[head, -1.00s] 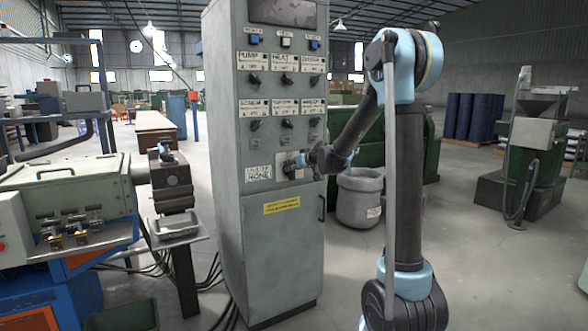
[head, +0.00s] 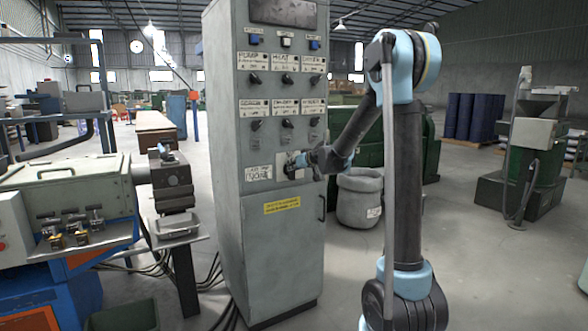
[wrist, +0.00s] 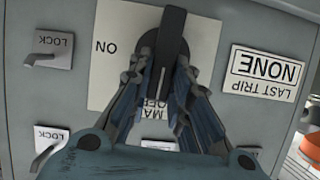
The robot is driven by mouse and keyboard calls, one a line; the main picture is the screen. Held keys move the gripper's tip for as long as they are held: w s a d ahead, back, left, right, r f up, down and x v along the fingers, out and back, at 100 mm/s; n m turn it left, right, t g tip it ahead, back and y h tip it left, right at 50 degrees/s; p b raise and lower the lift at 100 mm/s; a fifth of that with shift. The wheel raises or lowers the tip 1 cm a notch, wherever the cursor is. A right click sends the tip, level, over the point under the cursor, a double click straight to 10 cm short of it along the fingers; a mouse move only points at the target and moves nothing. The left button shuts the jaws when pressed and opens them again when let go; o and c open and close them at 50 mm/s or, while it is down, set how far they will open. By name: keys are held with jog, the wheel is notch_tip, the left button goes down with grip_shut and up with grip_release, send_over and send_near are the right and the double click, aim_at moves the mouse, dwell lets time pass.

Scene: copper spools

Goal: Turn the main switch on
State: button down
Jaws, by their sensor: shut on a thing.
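The main switch is a black lever (wrist: 172,40) on a pale plate (wrist: 104,82) in the wrist view, which shows the panel upside down. The lever stands nearly upright in that picture, and the ON mark is to its left. A label below is partly hidden by my fingers. My gripper (wrist: 164,85) is shut on the lever, with a finger on each side. In the head view my gripper (head: 301,162) is at the lower right of the grey cabinet's (head: 268,240) control panel and covers part of the switch plate.
Lock levers (wrist: 50,48) and a LAST TRIP NONE label (wrist: 264,76) flank the plate. Several black knobs (head: 287,79) sit higher on the cabinet. A grey bin (head: 360,198) stands right of it, a machine with a tray (head: 175,228) left. Open floor lies to the right.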

jog(key=shift+w+d+f+m+g+y, duration=0.25)
jog(key=shift+d+f+m+y, duration=0.25)
jog(key=shift+m+y, duration=1.2)
jog(key=shift+w+d+f+m+g+y, duration=0.15)
jog(key=shift+w+d+f+m+y, duration=0.4)
jog(key=shift+m, duration=2.1)
jog(key=shift+w+d+f+m+g+y, duration=0.1)
jog(key=shift+d+f+m+g+y, duration=0.25)
jog(key=shift+m+y, duration=1.4)
jog(key=shift+a+f+m+h, duration=0.1)
jog(key=shift+m+h, duration=0.3)
jog(key=shift+m, duration=0.2)
jog(key=shift+s, duration=0.1)
jog(key=c, duration=1.5)
grip_release()
jog(key=shift+f, duration=0.1)
